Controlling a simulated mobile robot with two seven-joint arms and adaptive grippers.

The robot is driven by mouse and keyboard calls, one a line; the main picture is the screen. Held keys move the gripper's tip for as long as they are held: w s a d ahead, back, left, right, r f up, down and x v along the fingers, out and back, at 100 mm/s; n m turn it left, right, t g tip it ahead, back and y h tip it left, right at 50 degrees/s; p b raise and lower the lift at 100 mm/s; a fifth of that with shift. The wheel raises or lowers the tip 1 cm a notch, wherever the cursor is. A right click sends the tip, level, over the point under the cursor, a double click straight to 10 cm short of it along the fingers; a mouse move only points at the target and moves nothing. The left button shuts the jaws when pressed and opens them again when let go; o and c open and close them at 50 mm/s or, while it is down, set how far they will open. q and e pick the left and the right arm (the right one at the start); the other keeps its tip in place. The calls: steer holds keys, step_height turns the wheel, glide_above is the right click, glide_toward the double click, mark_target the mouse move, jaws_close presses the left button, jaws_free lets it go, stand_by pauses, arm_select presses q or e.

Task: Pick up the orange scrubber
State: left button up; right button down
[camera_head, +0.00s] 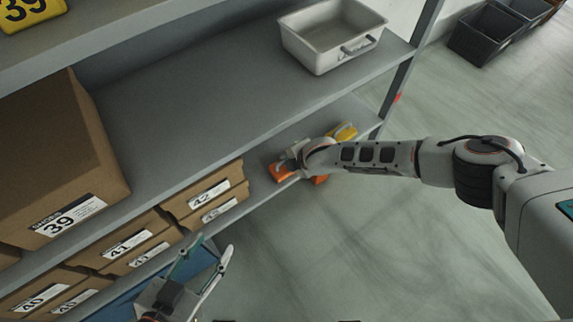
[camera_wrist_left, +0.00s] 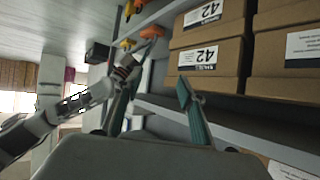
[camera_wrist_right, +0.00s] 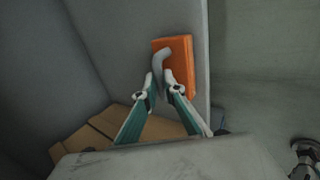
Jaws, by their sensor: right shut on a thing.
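The orange scrubber (camera_wrist_right: 182,62) has an orange block and a grey curved handle, and it is at the front edge of a grey shelf in the right wrist view. My right gripper (camera_wrist_right: 158,79) is shut on its grey handle. In the head view the scrubber (camera_head: 282,173) is partly hidden by my right wrist. It also shows in the left wrist view (camera_wrist_left: 152,31). I cannot tell whether it rests on the shelf or is just above it. My left gripper (camera_head: 214,244) is open and empty, in front of the shoe boxes.
A yellow object (camera_head: 344,132) lies on the lower shelf (camera_head: 353,112) behind my right wrist. Cardboard boxes labelled 42 (camera_head: 203,192) stand left of the scrubber. A white bin (camera_head: 330,52) is on the shelf above. The floor (camera_head: 330,255) in front is clear.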

steer(key=shift+r, duration=0.25)
step_height(320, 180, up, 4)
steer(key=shift+w+f+p, duration=0.15)
steer(key=shift+p, duration=0.65)
arm_select(q)
steer(key=shift+m+g+y, duration=0.3)
steer(key=shift+m+y, duration=0.1)
steer(key=shift+y, duration=0.4)
steer(key=shift+s+a+f+p, duration=0.15)
steer(key=shift+s+a+p, duration=0.1)
steer(key=shift+a+p, duration=0.65)
steer(key=shift+s+a+f+p, duration=0.25)
steer(key=shift+a+p, duration=0.4)
steer(key=shift+p, duration=0.45)
steer(key=shift+s+a+f+p, duration=0.1)
steer(key=shift+s+a+p, duration=0.2)
steer(key=shift+a+p, duration=0.6)
arm_select(e)
steer(key=s+d, duration=1)
steer(key=s, duration=0.5)
steer(key=shift+d+f, duration=0.2)
steer(key=shift+f, duration=0.2)
arm_select(q)
steer(key=shift+d, duration=0.15)
